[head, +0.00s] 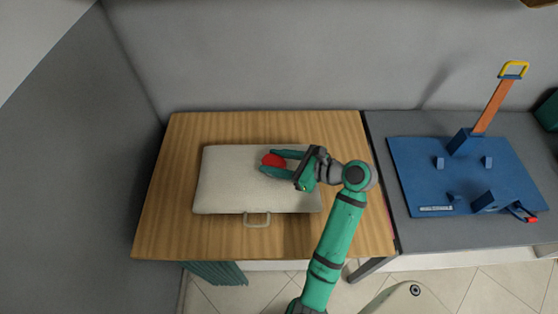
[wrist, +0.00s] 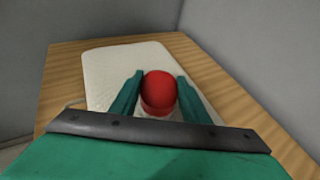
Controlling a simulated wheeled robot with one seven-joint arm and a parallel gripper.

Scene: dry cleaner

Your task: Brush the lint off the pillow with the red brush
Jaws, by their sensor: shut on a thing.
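The pillow (head: 225,185) is a pale, flat, rectangular slab lying on the wooden table. It also shows in the wrist view (wrist: 105,68). My gripper (head: 269,162) is shut on the red brush (head: 273,160), over the upper right part of the pillow. In the wrist view the brush's rounded red top (wrist: 158,86) sits between the two green fingers. The brush's underside is hidden, so I cannot tell whether it touches the pillow. I cannot make out any lint at this size.
The wooden table (head: 160,225) has bare strips around the pillow. A pale loop handle (head: 257,220) juts from near the pillow's front edge. To the right, a blue board (head: 415,165) with upright fittings and an orange arm (head: 493,106) lies on a grey table. Grey walls close the back and left.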

